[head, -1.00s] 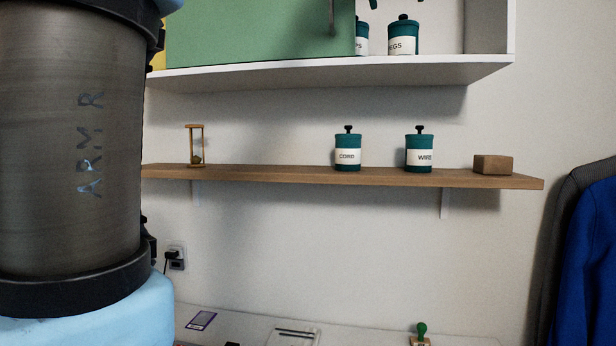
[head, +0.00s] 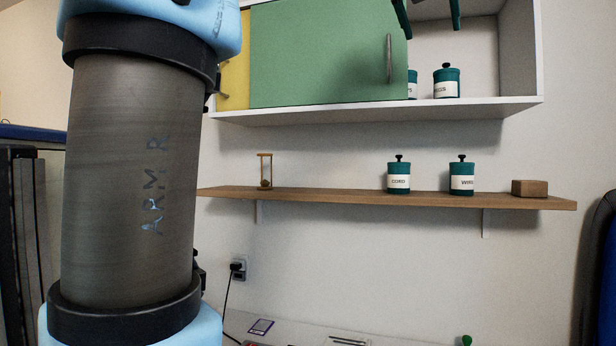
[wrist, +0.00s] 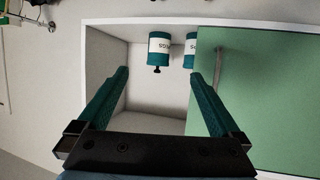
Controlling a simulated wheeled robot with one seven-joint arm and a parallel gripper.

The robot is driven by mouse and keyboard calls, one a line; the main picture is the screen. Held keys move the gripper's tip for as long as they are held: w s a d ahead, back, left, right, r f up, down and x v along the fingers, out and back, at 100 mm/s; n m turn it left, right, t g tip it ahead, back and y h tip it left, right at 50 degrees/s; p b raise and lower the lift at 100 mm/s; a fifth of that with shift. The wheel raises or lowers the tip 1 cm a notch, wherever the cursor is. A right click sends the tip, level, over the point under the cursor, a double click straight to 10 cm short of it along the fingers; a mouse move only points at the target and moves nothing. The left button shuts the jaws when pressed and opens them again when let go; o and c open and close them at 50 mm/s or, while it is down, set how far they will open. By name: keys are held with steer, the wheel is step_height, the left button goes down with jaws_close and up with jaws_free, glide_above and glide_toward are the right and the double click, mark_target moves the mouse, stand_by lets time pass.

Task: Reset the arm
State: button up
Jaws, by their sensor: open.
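My gripper (head: 432,30) shows at the top edge of the head view, in front of the cabinet's open part. Its two teal fingers are wide apart with nothing between them. In the wrist view my gripper (wrist: 160,75) is also open and empty, facing the open compartment. That view is upside down. A teal canister labelled with letters ending in "EGS" (head: 446,82) stands in the compartment; it also shows in the wrist view (wrist: 159,48). A second canister (head: 412,84) is partly hidden by the green door. My arm's grey link fills the left of the head view.
The white cabinet (head: 350,112) has a green door (head: 320,55) with a metal handle (head: 389,58). The wooden shelf (head: 330,198) below holds an hourglass (head: 265,172), two canisters (head: 398,178) (head: 461,178) and a wooden block (head: 529,188). A stamp (head: 466,341) stands on the surface below.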

steer(key=w+a+f+n+g+y, duration=0.1)
steer(key=w+a+f+g+y, duration=0.3)
steer(key=f, duration=0.8)
steer(key=w+a+f+n+t+h, duration=0.15)
steer(key=a+f, duration=0.35)
steer(key=f, duration=0.8)
steer(key=w+a+f+g+y, duration=0.25)
steer(key=w+a+f, duration=0.2)
steer(key=f, duration=0.75)
steer(key=s+a+f+n+g, duration=0.1)
steer(key=s+a+f, duration=0.4)
steer(key=f, duration=0.4)
steer(key=s+a+f+n+g+y, duration=0.1)
steer(key=s+a+f+g, duration=0.1)
steer(key=s+a+f, duration=0.4)
steer(key=s+a+f+n+g+y+b, duration=0.1)
steer(key=s+a+f, duration=0.5)
steer(key=f, duration=0.6)
steer(key=shift+s+g, duration=0.4)
steer(key=shift+s, duration=0.45)
